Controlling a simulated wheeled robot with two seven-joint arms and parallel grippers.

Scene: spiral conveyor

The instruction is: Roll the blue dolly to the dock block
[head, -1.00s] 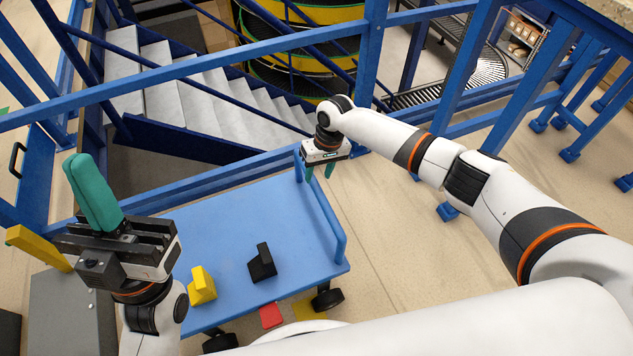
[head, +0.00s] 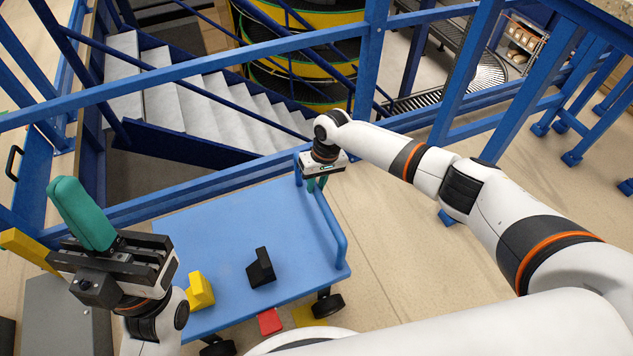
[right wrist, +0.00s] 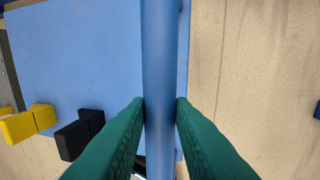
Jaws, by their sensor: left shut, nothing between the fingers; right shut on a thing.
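The blue dolly (head: 220,240) stands on the floor in front of me, with a flat blue deck, black wheels and a tubular handle (head: 330,225) along its right side. My right gripper (head: 317,185) is shut on this handle near its far end. In the right wrist view the handle (right wrist: 160,60) runs between the two teal fingers, which touch it from both sides. My left gripper (head: 80,212) is shut and empty, pointing up left of the dolly. A grey block (head: 65,315) stands at the lower left; I cannot tell whether it is the dock block.
A red piece (head: 269,321) shows by the dolly's near edge. Blue railings (head: 190,68) and grey stairs (head: 205,110) lie beyond the dolly. Open floor (head: 400,260) is to its right.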

